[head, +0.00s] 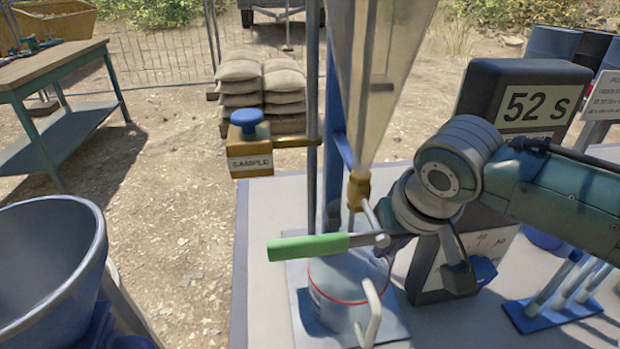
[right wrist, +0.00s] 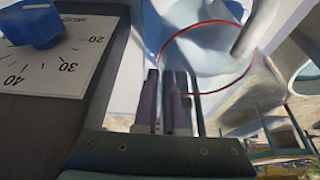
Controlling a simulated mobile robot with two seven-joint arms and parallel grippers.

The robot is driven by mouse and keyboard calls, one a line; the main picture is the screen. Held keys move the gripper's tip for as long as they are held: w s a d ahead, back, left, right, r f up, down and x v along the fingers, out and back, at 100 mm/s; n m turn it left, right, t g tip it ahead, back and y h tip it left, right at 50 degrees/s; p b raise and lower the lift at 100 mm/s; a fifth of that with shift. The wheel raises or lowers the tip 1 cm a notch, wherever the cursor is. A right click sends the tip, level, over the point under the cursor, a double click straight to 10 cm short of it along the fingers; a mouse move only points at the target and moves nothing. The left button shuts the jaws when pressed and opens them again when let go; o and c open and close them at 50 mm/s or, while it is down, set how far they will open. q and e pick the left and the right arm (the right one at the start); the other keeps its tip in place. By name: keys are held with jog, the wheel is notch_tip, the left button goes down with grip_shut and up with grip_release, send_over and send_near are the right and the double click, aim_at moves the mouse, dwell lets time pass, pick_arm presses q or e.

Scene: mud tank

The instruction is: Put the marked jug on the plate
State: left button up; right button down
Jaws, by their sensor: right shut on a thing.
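The marked jug (head: 338,295) is pale grey with a red line round it and a white handle (head: 370,315) toward me. It appears to stand upright on the square blue-grey plate (head: 393,329), below the funnel. It also shows in the right wrist view (right wrist: 208,45), beyond the fingers. My right gripper (head: 380,238) is above the jug's right side, apart from its handle. It looks shut on the rod of a green-handled lever (head: 308,247), which crosses over the jug; the exact grip is partly hidden. My left gripper is not in view.
A tall funnel (head: 385,70) with a brass valve (head: 358,190) stands over the jug. A timer (head: 540,106) reads 52 s. A yellow SAMPLE box (head: 250,160) juts out at left of the post.

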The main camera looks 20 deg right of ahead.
jog(key=c, duration=1)
grip_release()
jog(key=p+v, duration=0.4)
jog(key=v, duration=0.8)
